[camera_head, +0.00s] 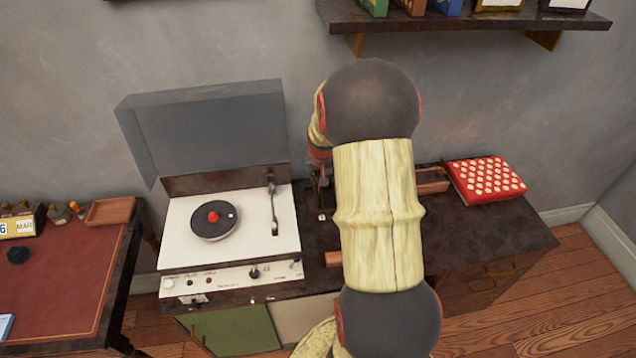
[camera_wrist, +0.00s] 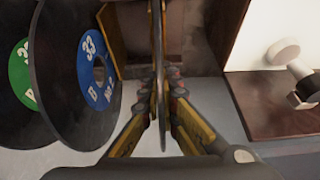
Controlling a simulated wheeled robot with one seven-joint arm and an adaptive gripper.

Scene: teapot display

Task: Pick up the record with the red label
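My gripper (camera_wrist: 166,82) shows in the wrist view with its fingers drawn together on both sides of a thin dark record (camera_wrist: 161,30), seen edge-on. The fingers look shut on it. Its label faces sideways, so I cannot tell the label's colour. To its left stand a record with a blue label (camera_wrist: 75,70) and one with a green label (camera_wrist: 20,75), both upright. In the head view my arm hides the gripper and most of the record holder (camera_head: 432,181). A dark disc (camera_head: 214,222) with a red centre lies flat on the record player (camera_head: 181,248).
The player's raised lid (camera_head: 210,130) stands behind it. A red box with pale dots (camera_head: 487,179) is at the cabinet's right end. A shelf (camera_head: 450,22) with boxes hangs above. A red-topped desk (camera_head: 70,285) stands at left. The cabinet's front right top (camera_head: 500,235) is clear.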

